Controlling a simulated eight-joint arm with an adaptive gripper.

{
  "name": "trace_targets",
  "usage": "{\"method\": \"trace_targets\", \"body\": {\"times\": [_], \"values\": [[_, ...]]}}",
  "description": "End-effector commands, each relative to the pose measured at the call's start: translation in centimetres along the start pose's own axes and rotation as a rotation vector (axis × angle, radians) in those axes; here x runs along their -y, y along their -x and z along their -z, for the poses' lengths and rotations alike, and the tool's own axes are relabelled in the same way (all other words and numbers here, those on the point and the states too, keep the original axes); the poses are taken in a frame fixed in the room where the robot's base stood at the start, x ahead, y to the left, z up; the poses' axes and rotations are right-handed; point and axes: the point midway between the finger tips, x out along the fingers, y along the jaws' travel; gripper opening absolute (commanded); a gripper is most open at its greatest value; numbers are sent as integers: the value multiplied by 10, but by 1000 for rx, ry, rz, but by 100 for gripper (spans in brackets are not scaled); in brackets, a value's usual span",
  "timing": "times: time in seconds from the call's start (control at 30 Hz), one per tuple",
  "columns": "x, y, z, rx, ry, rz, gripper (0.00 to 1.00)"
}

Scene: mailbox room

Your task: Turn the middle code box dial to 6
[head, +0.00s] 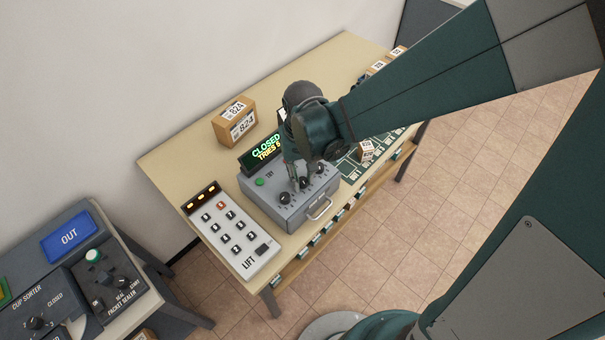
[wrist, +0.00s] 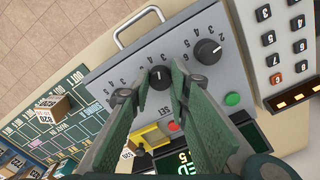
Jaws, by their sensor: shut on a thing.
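The grey code box (head: 268,206) stands on the table with a row of black dials on its top. The middle dial (wrist: 160,77) sits between the fingertips of my gripper (wrist: 157,84), which is shut on it from above; its white mark shows, but I cannot tell which number it points to. In the head view my gripper (head: 297,183) covers part of the box top. Another dial (wrist: 207,51) is beside it, free of my fingers. The third dial is hidden in the wrist view by a finger. The display (head: 262,152) behind reads CLOSED, TRIES 5.
The white LIFT keypad (head: 230,230) lies close beside the box. A green button (wrist: 232,99) and a yellow part (wrist: 152,136) are near my fingers. A cardboard box (head: 235,122) stands behind. The metal handle (head: 320,209) juts from the front.

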Motion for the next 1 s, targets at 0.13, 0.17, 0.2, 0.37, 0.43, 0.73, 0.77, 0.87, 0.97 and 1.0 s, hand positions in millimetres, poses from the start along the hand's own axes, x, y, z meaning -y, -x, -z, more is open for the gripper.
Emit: {"method": "trace_targets", "body": {"times": [0.13,0.17,0.2,0.37,0.43,0.73,0.77,0.87,0.97,1.0], "values": [[0,-1,0,-1,137,1,7],[0,-1,0,-1,166,1,7],[0,-1,0,-1,204,1,7],[0,-1,1,-1,356,1,7],[0,-1,1,-1,422,1,7],[0,-1,0,-1,707,1,7],[0,-1,0,-1,735,1,7],[0,-1,0,-1,830,1,7],[0,-1,0,-1,925,1,7],[0,-1,0,-1,963,1,7]]}}
